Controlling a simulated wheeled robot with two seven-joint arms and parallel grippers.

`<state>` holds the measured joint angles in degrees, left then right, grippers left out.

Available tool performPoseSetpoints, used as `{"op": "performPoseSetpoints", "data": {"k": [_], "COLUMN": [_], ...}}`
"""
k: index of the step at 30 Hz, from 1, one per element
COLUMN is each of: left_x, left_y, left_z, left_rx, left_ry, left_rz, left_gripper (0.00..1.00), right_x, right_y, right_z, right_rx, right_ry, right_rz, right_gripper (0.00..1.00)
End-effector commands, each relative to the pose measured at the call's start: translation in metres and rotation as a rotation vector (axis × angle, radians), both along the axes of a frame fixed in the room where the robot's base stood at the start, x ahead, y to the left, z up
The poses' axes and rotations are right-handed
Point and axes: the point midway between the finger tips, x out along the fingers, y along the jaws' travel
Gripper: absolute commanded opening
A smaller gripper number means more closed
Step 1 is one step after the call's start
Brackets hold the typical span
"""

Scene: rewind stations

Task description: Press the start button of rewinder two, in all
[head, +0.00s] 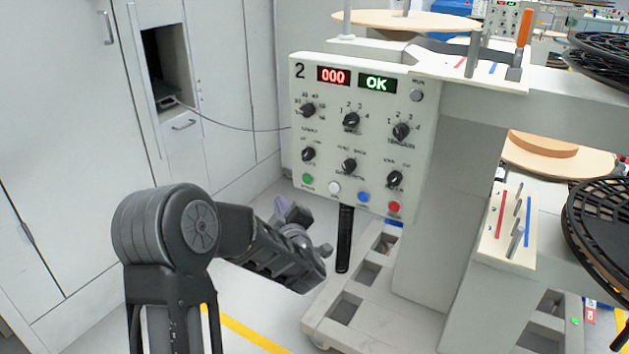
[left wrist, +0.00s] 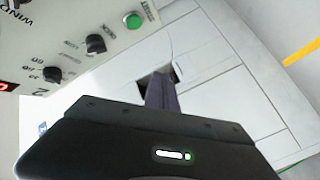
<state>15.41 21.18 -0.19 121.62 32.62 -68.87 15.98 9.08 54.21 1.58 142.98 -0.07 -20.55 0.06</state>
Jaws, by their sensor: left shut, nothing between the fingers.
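My left gripper (head: 284,208) is shut and empty, just below and left of the green button, apart from the panel. In the left wrist view its fingers (left wrist: 160,92) point past the panel edge, with the green button (left wrist: 133,21) above them. My right gripper is out of view.
Several black knobs (head: 351,120) stick out from the panel. A black handle (head: 345,238) hangs below it. White cabinets (head: 60,120) stand at the left, with a cable running from an open compartment (head: 165,60). Black reels (head: 600,215) stand at the right.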

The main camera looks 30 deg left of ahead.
Motion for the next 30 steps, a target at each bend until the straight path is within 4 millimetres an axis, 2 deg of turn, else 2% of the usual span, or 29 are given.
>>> {"op": "performPoseSetpoints", "data": {"k": [14, 20, 30], "left_x": [0.008, 0.027, 0.071], "left_y": [-0.001, -0.001, 0.000], "left_z": [-0.001, -0.001, -0.003], "left_rx": [-0.002, -0.003, -0.003], "left_ry": [0.003, 0.004, 0.002], "left_rz": [-0.005, -0.005, -0.005], "left_gripper": [0.00, 0.00, 0.00], "right_x": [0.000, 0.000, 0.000], "right_y": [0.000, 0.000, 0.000], "right_z": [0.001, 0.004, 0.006], "right_rx": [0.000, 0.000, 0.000], "right_ry": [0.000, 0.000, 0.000], "right_rz": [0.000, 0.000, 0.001], "right_gripper": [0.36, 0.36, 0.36]}}
